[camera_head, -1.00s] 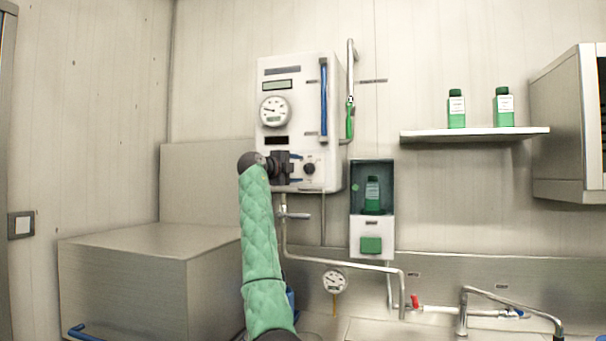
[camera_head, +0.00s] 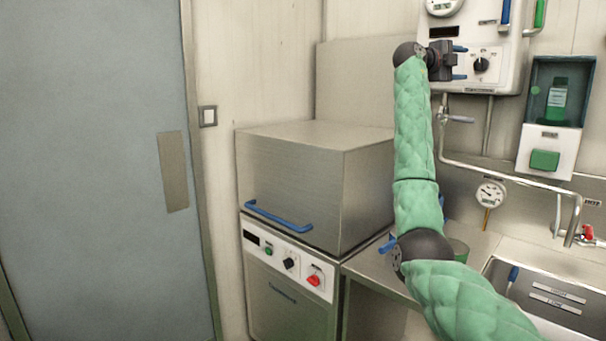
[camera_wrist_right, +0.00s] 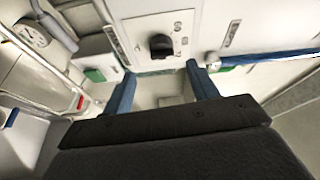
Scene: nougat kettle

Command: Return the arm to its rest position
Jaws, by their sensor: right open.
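My right arm, in a green quilted sleeve, rises from the bottom right of the head view. Its gripper (camera_head: 456,61) is raised in front of the white wall panel (camera_head: 510,50), by the panel's black knob (camera_head: 481,64). In the right wrist view the two blue fingers of the gripper (camera_wrist_right: 162,88) stand wide apart with nothing between them. The black knob (camera_wrist_right: 161,45) shows beyond the fingers, apart from them. My left gripper is not in view.
A steel hooded machine (camera_head: 290,185) with a blue handle stands left of the arm. A sink (camera_head: 545,295), a pipe gauge (camera_head: 490,193) and a green-buttoned dispenser (camera_head: 545,159) are to the right. A grey door (camera_head: 90,150) fills the left.

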